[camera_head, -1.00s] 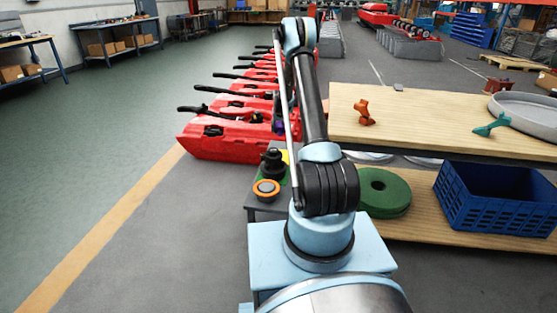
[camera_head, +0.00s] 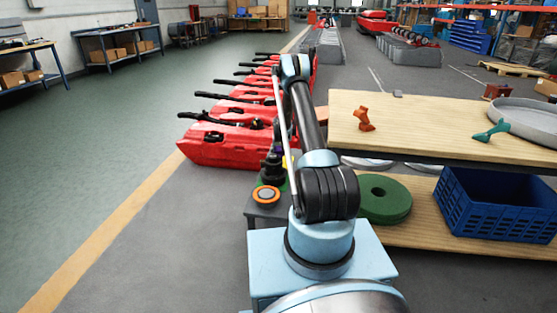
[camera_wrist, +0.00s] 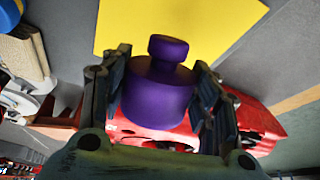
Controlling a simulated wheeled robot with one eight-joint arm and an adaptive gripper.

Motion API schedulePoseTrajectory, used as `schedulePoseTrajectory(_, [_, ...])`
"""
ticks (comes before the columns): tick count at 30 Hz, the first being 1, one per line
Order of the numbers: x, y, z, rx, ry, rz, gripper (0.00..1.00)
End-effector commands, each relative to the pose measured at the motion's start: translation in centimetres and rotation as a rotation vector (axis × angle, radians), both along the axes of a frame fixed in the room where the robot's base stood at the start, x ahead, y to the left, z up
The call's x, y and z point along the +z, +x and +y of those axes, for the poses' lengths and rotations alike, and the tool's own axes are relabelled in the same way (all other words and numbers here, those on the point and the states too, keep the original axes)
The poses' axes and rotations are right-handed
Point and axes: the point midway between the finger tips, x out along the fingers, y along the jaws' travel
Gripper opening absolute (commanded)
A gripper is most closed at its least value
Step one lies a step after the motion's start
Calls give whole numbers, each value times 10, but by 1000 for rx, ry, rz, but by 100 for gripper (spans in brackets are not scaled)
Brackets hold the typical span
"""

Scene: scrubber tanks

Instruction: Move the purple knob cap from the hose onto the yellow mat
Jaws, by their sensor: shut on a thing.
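The purple knob cap (camera_wrist: 158,92) is between the two fingers of my gripper (camera_wrist: 160,80) in the wrist view. My gripper is shut on it, one finger on each side, with its narrow round top pointing away from the palm. The yellow mat (camera_wrist: 190,18) lies just beyond the cap in the wrist view. In the head view a bit of purple, the cap (camera_head: 279,150), shows beside my arm, just above a sliver of the yellow mat (camera_head: 285,163). My arm hides most of the mat and gripper there. I cannot pick out the hose.
A dark knob (camera_head: 273,166) and an orange-ringed part (camera_head: 266,195) stand close to the mat. Red machines (camera_head: 225,140) line the floor behind. A wooden shelf (camera_head: 440,125) holding an orange part (camera_head: 363,119) is close to my arm's right.

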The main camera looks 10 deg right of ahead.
Motion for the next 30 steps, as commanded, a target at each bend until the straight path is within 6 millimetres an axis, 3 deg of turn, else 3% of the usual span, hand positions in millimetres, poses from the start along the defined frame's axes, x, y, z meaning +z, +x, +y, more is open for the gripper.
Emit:
schedulePoseTrajectory(8, [-31, 0, 0, 0, 0, 0, 28])
schedulePoseTrajectory(18, [-34, 0, 0, 0, 0, 0, 28])
schedulePoseTrajectory(19, [-34, 0, -1, 0, 0, 0, 58])
schedulePoseTrajectory(21, [-34, 0, -1, -1, 0, 0, 74])
schedulePoseTrajectory(30, [-34, 0, -1, -1, 0, 0, 76])
